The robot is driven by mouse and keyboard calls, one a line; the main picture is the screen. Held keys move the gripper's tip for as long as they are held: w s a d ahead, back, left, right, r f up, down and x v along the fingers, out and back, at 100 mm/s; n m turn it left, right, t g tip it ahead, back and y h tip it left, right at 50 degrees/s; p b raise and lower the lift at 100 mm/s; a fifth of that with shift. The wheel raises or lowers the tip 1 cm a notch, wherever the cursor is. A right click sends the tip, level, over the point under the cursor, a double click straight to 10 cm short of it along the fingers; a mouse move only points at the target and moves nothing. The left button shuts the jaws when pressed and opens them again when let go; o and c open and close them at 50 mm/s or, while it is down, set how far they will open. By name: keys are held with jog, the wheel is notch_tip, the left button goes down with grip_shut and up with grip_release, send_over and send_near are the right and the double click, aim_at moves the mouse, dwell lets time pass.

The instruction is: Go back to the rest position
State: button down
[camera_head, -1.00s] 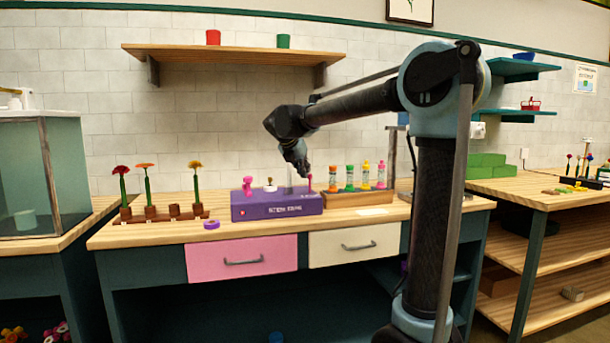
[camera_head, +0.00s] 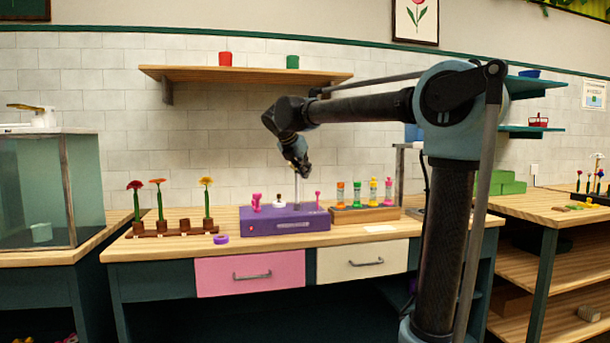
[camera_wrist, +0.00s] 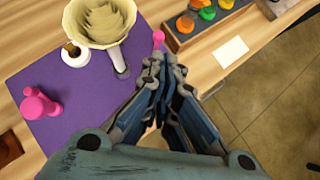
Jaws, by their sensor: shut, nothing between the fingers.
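My gripper (camera_head: 303,172) hangs over the purple box (camera_head: 262,222) on the workbench, at the end of my bent arm. In the wrist view my gripper (camera_wrist: 166,68) is shut with its fingertips together and nothing between them. The purple box also shows below it in the wrist view (camera_wrist: 85,110). A pale cone (camera_wrist: 99,20) on a stand, a pink piece (camera_wrist: 38,103) and a white round piece (camera_wrist: 74,55) are on the box, apart from the fingers.
A wooden rack (camera_head: 365,213) with several coloured tubes stands right of the box. A flower rack (camera_head: 170,232) and a purple ring (camera_head: 220,239) are to its left. A wooden shelf (camera_head: 245,75) is on the wall above. A white card (camera_head: 380,229) lies at the front.

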jog(key=s+d+f+m+g+y, duration=0.1)
jog(key=s+d+f+m+g, duration=0.1)
jog(key=s+d+f+m, duration=0.75)
jog(key=s+d+f+m+g, duration=0.2)
jog(key=s+d+f+m, duration=0.4)
jog(key=d, duration=0.6)
jog(key=s+d+f+m+y, duration=0.1)
jog(key=s+d+f+m, duration=0.1)
jog(key=s+f+m, duration=0.5)
jog(key=s+d+f+m+g+y, duration=0.1)
jog(key=s+f+m, duration=0.6)
jog(key=s+f, duration=0.7)
jog(key=shift+s+d+f+g+y, duration=0.3)
jog(key=shift+s+d+f+y, duration=0.1)
jog(key=shift+d+f, duration=0.45)
jog(key=shift+w+m, duration=0.1)
jog(key=shift+m, duration=0.15)
jog(key=shift+w+f, duration=0.15)
jog(key=shift+w, duration=0.3)
